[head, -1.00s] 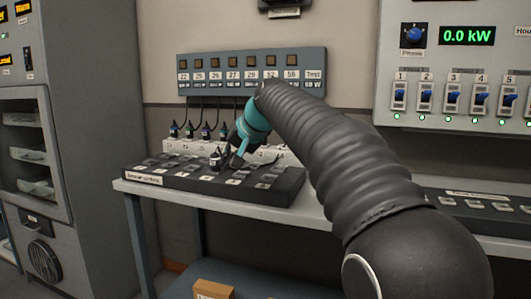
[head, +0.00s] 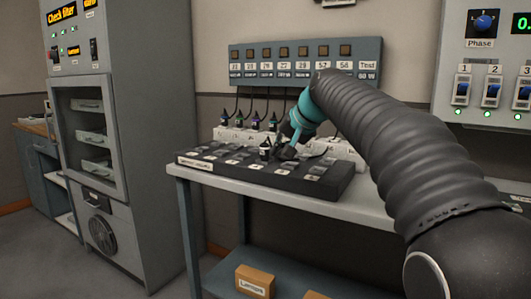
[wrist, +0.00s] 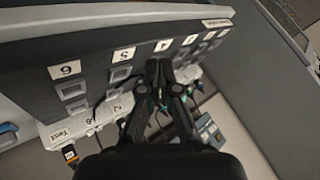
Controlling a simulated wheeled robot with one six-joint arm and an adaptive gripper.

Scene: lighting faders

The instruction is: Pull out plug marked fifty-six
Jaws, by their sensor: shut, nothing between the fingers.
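My gripper (head: 285,153) is shut and empty, low over the dark sloping board (head: 330,187) in front of the socket strip. In the wrist view my fingertips (wrist: 158,72) are together near the board's edge. Several dark plugs stand in the left part of the white socket strip (head: 230,134), with cables up to the meter panel (head: 300,85). A small dark piece with a white label (head: 265,149) stands just left of my gripper. The label that seems to read 56 (head: 345,65) is near the panel's right end. The plug under it is hidden by my arm.
The board's numbered labels, such as 6 (wrist: 65,69), show in the wrist view. A grey cabinet (head: 160,110) stands left of the bench (head: 203,182). A switch panel (head: 475,60) is on the right. Boxes (head: 255,281) lie on the lower shelf.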

